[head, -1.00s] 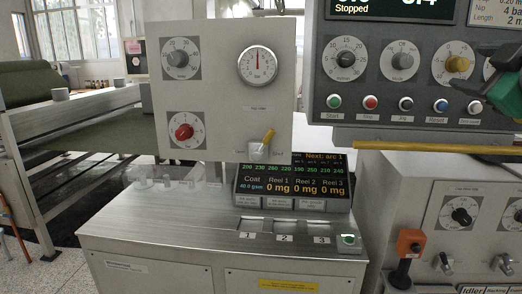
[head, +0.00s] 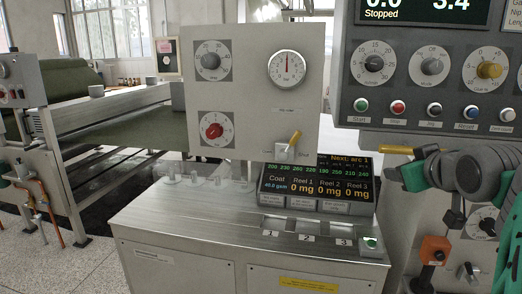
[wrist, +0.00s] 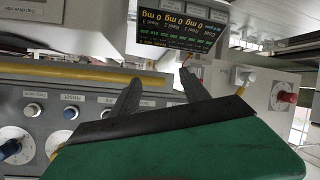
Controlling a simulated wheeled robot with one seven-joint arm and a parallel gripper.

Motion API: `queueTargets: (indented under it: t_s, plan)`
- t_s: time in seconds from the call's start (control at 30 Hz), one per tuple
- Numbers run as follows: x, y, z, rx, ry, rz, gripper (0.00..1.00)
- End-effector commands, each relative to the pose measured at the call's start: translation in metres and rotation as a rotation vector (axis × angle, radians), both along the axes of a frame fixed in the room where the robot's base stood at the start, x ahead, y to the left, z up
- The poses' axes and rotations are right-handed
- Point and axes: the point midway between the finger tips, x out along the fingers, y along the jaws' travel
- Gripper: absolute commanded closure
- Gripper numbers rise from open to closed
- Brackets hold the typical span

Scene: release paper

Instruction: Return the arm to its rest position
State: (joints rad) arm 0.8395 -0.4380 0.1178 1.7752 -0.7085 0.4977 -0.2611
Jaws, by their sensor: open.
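My arm (head: 468,172), dark grey with green parts, is folded at the right edge of the head view, in front of the control panel. In the wrist view my gripper (wrist: 160,74) shows two dark fingers spread apart with nothing between them, above its green body. The wrist picture is upside down. The fingers point toward the weight display (wrist: 180,22), with a visible gap. Which part of the arm in the head view is the gripper is hard to tell.
A grey control panel (head: 440,95) with knobs and buttons stands close to the arm, with a yellow rail (head: 396,150) below it. A grey dial board (head: 250,110) stands over the steel bench (head: 190,215).

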Motion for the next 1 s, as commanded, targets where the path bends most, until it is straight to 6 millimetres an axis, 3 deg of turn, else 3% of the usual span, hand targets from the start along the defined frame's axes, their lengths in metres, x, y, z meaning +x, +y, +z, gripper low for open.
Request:
queueTargets:
  t_s: [0.03,0.17,0.3,0.43,0.5,0.6,1.0]
  plan:
    - [0.005,0.03,-0.035,0.069,0.069,0.018,0.46]
    - [-0.007,0.096,-0.129,0.215,0.284,0.013,0.46]
    - [-0.053,0.158,-0.225,0.3,0.536,-0.014,0.46]
    - [-0.108,0.193,-0.29,0.313,0.733,-0.057,0.46]
    - [-0.131,0.2,-0.311,0.307,0.8,-0.079,0.46]
    - [-0.147,0.204,-0.325,0.301,0.845,-0.098,0.46]
    - [-0.149,0.204,-0.327,0.3,0.85,-0.1,0.46]
